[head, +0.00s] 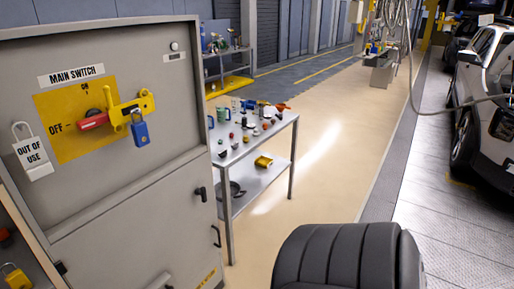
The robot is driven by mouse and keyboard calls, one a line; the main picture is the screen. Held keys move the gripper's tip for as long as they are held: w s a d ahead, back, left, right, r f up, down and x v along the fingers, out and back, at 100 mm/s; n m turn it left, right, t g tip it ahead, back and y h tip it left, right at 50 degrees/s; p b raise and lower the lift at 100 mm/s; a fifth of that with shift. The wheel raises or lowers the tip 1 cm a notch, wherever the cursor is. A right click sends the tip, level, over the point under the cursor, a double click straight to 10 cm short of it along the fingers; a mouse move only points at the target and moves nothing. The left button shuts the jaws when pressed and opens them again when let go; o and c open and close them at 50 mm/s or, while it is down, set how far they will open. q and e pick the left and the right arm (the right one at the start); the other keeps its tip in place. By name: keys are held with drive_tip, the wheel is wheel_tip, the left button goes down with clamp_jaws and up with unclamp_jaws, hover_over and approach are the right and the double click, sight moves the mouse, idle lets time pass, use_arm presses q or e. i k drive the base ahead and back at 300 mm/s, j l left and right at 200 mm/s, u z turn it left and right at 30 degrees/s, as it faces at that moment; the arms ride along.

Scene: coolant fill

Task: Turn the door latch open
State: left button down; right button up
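A grey cabinet (130,215) stands at the left. A small black latch (201,193) sits near the right edge of its lower door. A black pull handle (216,236) is below and to the right of the latch. The lower door looks closed.
The upper panel has a red switch (93,121) and a blue padlock (140,133); an "out of use" tag (32,155) hangs left. A metal table (236,155) with small items stands beside the cabinet.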

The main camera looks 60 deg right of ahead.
sight(201, 192)
drive_tip(key=z, duration=1.6)
